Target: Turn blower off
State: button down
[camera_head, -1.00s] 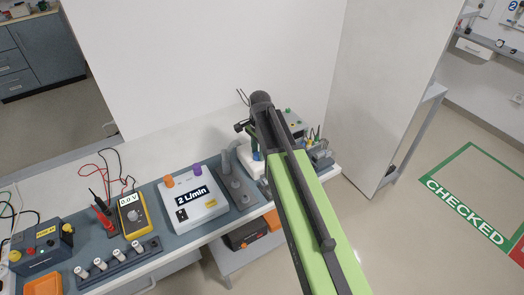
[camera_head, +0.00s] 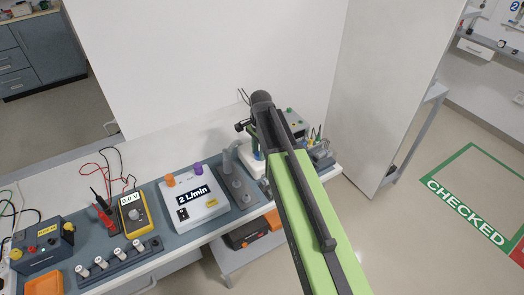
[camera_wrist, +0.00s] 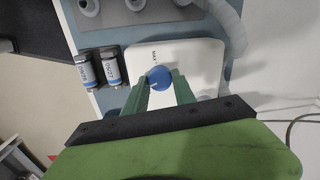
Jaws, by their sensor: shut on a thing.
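The blower is a white box (camera_wrist: 196,60) in the wrist view, with a blue round knob (camera_wrist: 159,78) on its face and a small printed label beside the knob. My gripper (camera_wrist: 160,84) has its two green fingers on either side of the blue knob, shut on it. A pale line shows on the knob. In the head view the blower (camera_head: 246,164) is mostly hidden behind my arm, and my gripper's fingertips cannot be made out clearly there.
A white flow meter box (camera_head: 205,212) reading 2 L/min and a yellow multimeter (camera_head: 134,214) stand to the left on the bench. Two O2 sensor cylinders (camera_wrist: 98,70) and a grey corrugated hose (camera_wrist: 232,30) are close to the blower. A white partition (camera_head: 200,60) stands behind the bench.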

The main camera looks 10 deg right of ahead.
jog(key=shift+w+a, duration=0.1)
jog(key=shift+w, duration=0.1)
jog(key=c, duration=1)
grip_release()
jog(key=shift+c, duration=0.2)
notch_tip(320, 180, up, 17)
jog(key=p, duration=1.7)
jog(key=shift+s+d+r, duration=0.15)
jog(key=shift+s+d, duration=0.1)
jog(key=shift+s, duration=0.2)
